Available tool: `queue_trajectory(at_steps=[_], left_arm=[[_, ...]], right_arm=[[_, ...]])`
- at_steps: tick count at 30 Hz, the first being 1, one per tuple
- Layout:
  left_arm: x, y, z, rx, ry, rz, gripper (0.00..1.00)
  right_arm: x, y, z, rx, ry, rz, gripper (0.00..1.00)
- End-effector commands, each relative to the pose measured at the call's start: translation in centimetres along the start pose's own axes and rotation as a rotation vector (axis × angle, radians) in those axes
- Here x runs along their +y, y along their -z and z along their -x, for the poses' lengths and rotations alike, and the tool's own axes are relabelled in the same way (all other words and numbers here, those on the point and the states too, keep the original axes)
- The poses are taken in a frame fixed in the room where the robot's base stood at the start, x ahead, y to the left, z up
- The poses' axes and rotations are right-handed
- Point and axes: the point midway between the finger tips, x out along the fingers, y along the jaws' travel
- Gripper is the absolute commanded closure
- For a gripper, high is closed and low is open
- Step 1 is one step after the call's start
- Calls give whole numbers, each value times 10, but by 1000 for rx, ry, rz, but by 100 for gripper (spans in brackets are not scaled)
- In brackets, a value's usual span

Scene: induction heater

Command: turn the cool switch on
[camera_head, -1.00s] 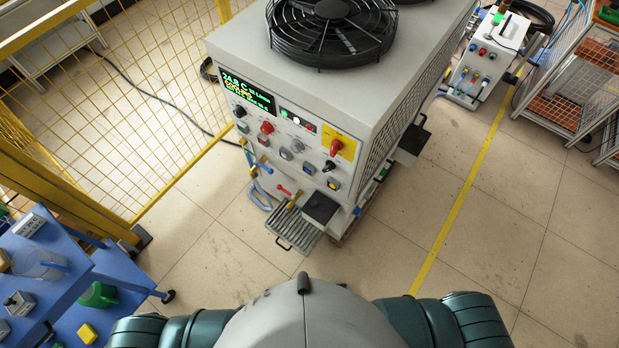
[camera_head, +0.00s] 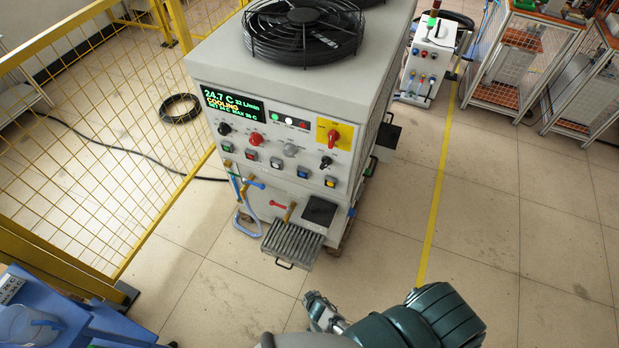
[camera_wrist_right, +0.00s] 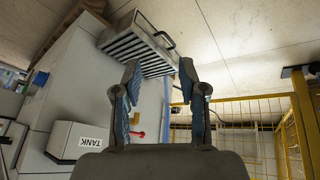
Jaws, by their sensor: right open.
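The chiller-like machine (camera_head: 290,90) stands ahead with its control panel facing me. Its display (camera_head: 233,104) reads 24.7 C and COOLING. Below are black, red and grey knobs, including a red knob (camera_head: 255,139) and a black knob (camera_head: 326,162), and a row of coloured buttons, among them a blue button (camera_head: 303,173). Labels are too small to tell which is the cool switch. My right gripper (camera_wrist_right: 160,72) is open and empty; in the head view it is low, in front of the machine and apart from the panel. My left gripper is out of view.
A slatted tray (camera_head: 292,244) sticks out at the machine's foot; it also shows in the wrist view (camera_wrist_right: 135,45). A yellow mesh fence (camera_head: 120,170) stands left, a blue table (camera_head: 60,310) lower left. Floor on the right is open.

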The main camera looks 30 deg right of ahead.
Motion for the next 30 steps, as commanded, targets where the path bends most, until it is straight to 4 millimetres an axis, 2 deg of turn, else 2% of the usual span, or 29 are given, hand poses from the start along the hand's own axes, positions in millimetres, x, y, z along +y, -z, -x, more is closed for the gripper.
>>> queue_trajectory(at_steps=[1, 5, 10, 11, 12, 14, 15, 16, 18, 21, 24, 27, 30], left_arm=[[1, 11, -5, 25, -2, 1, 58], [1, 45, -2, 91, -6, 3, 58], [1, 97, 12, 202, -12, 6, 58], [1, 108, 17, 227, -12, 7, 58], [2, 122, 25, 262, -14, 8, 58], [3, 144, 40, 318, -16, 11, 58], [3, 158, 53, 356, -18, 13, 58], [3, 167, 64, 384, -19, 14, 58], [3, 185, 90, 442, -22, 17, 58], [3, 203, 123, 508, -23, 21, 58], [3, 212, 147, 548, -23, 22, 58], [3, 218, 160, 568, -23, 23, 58], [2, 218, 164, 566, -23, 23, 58]], right_arm=[[-2, 20, -5, 36, -18, -14, 58], [-3, 82, -1, 141, -80, -66, 58], [6, 176, 25, 333, -194, -195, 58], [11, 196, 33, 381, -219, -231, 58], [18, 221, 48, 450, -256, -289, 58], [32, 258, 77, 570, -317, -401, 58], [45, 280, 100, 657, -359, -488, 58], [55, 292, 119, 721, -388, -555, 58], [78, 312, 163, 861, -448, -711, 58], [108, 320, 217, 1023, -507, -904, 58], [127, 317, 253, 1128, -541, -1033, 58], [136, 316, 270, 1179, -555, -1093, 58], [144, 320, 274, 1192, -560, -1103, 58]])
